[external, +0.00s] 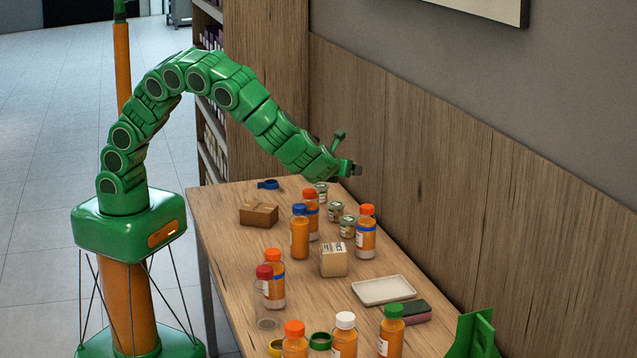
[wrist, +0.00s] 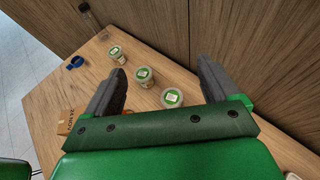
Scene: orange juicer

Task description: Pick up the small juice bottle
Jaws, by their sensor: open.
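Several juice bottles with orange contents stand upright on the wooden table. A blue-capped bottle (external: 299,238) and an orange-capped bottle (external: 310,222) stand close together near the middle. Another orange-capped bottle (external: 366,240) stands to their right, near the wall. More stand at the front, among them a white-capped bottle (external: 344,343) and a green-capped bottle (external: 391,338). I cannot tell which is the small one. My gripper (external: 347,168) is open and empty, above the table's far end. In the wrist view its spread fingers (wrist: 160,70) show lidded jars between and beyond them.
Several small jars (external: 347,227) stand near the wall. A cardboard box (external: 259,213), a blue tape roll (external: 268,184), a pale block (external: 334,260), a white tray (external: 384,290) and a sponge (external: 416,313) lie around. The wooden wall (external: 420,170) borders the table.

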